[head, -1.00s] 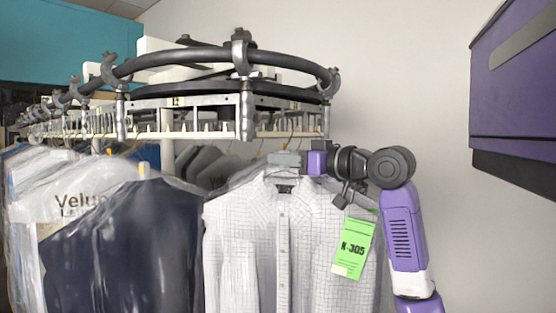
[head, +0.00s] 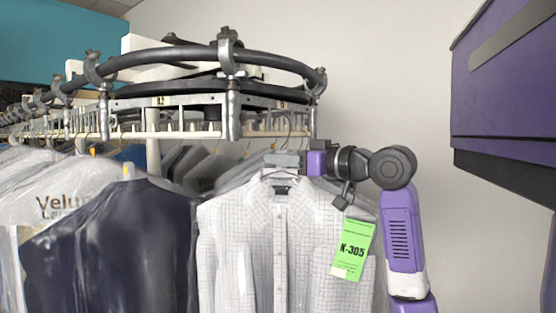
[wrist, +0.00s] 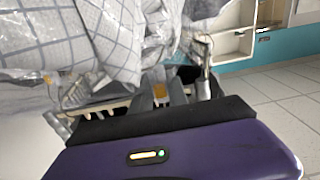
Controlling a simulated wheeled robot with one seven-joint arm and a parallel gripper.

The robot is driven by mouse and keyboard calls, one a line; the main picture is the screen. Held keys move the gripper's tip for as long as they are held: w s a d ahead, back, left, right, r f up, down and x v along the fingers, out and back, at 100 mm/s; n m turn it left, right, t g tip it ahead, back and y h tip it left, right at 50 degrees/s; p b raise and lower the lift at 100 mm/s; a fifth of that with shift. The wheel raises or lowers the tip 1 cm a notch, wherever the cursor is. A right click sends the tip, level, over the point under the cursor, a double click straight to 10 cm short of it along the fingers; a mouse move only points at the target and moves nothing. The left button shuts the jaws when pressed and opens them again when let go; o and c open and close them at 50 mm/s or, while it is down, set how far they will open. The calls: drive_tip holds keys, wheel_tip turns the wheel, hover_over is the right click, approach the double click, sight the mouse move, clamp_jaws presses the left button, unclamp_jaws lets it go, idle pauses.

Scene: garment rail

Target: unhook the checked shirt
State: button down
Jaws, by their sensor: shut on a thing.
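The checked shirt (head: 262,245), white with thin dark lines and a clear cover, hangs upright at the right end of the row. A green tag (head: 354,250) marked K-305 is on its right side. My gripper (head: 284,160) comes in from the right, just above the collar, and is shut on the shirt's hanger at the neck. The hanger's hook (head: 285,124) rises to the rail's end; whether it still bears on the rail, I cannot tell. In the wrist view the checked cloth (wrist: 95,40) fills the upper left, close to the jaws; the grip itself is partly hidden.
The rail (head: 150,134), with white pegs, runs back to the left under a dark curved track (head: 150,60). A navy garment (head: 110,250) in plastic hangs left of the shirt. A purple wall box (head: 505,100) is at the right.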

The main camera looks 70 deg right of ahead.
drive_tip(key=v, duration=1.9)
drive_tip(key=shift+s, duration=0.25)
idle(0.4)
drive_tip(key=shift+f, duration=0.1)
